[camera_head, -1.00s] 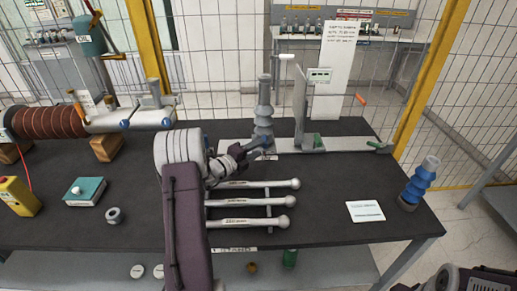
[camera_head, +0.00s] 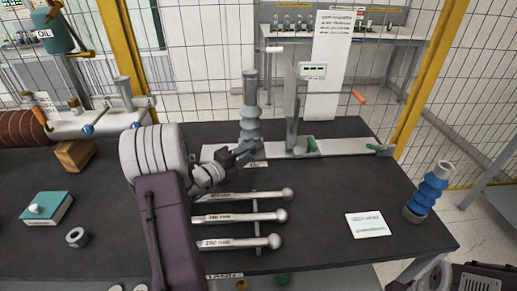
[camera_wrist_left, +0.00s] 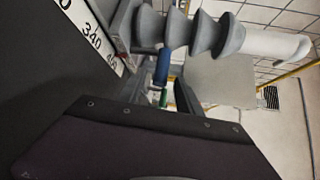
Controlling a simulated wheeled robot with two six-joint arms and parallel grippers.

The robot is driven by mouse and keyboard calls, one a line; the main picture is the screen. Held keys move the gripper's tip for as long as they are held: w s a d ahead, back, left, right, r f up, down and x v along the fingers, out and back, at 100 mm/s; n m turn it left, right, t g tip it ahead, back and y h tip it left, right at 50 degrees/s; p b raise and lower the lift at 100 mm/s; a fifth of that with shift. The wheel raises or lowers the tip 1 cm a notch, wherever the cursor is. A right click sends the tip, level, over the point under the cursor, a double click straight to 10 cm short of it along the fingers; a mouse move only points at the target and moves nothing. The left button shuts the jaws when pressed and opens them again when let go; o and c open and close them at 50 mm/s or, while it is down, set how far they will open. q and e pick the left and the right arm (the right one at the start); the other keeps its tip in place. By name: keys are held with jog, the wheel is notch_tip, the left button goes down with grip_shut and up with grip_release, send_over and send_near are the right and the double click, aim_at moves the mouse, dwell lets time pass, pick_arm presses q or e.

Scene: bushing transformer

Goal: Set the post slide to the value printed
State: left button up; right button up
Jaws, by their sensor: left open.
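A grey ribbed post (camera_head: 250,112) stands upright at the left end of a pale flat rail (camera_head: 350,147) at the back of the table. An upright plate (camera_head: 292,108) with a small display box (camera_head: 312,70) stands on the rail to its right. My left gripper (camera_head: 243,153) is open at the foot of the post; whether it touches anything is unclear. In the left wrist view, the post (camera_wrist_left: 205,35) lies sideways, with a blue part (camera_wrist_left: 162,68) below it and a printed scale (camera_wrist_left: 95,38) reading 340 to its left. My right gripper is out of view.
A printed card (camera_head: 368,225) lies on the table's right, near a blue ribbed insulator (camera_head: 427,190). Several ball-ended rods (camera_head: 240,217) lie in front of the post. A taller sheet (camera_head: 330,60) hangs behind the rail. Dark tabletop around the card is clear.

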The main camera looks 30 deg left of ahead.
pick_arm(q)
jog(key=x, duration=0.5)
jog(key=shift+w+d, duration=0.1)
jog(key=shift+w, duration=0.3)
grip_shut()
dwell(1.0)
